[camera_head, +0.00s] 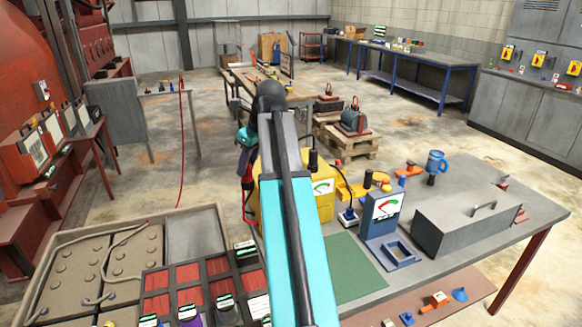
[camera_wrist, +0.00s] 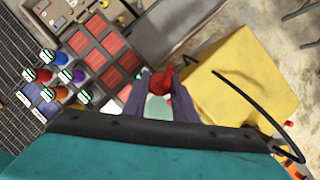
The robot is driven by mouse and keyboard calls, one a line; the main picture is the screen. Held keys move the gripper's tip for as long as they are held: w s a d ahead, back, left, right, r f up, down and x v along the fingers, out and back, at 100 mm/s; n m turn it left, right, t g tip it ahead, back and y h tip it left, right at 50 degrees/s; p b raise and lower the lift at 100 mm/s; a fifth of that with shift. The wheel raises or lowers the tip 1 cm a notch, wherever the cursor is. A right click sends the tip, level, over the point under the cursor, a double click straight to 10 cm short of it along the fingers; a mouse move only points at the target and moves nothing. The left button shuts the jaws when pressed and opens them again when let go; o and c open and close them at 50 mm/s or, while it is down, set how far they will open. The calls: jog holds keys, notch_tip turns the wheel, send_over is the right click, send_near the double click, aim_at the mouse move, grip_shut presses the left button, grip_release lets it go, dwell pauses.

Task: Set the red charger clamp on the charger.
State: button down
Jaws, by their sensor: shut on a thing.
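The charger appears to be the yellow box with a dial (camera_head: 322,187) on the bench, partly hidden behind my arm. Its yellow top also shows in the wrist view (camera_wrist: 242,78), right of my gripper. My gripper (camera_wrist: 160,95) is shut on the red clamp (camera_wrist: 161,82), whose red part shows between the fingers. The clamp is apart from the charger's top in the wrist view. Its lower part is hidden by the fingers.
A tray with red compartments (camera_head: 188,272) and a grey battery case (camera_head: 62,262) lie left of the charger. A green mat (camera_head: 352,268), a blue meter (camera_head: 385,210) and a grey toolbox (camera_head: 465,222) are to its right. A black cable (camera_wrist: 245,98) loops over the charger.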

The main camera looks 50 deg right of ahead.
jog(key=shift+s+d+r+m, duration=0.4)
jog(key=shift+d, duration=0.15)
jog(key=w+d+p, duration=0.2)
jog(key=d, duration=0.5)
jog(key=w+d+f+p, duration=0.1)
jog(key=w+d+p, duration=0.2)
jog(key=d, duration=0.5)
jog(key=shift+f+p, duration=0.3)
jog(key=shift+p, duration=0.05)
jog(key=shift+d, duration=0.1)
jog(key=shift+f+p, duration=1.1)
jog(key=shift+f, duration=0.65)
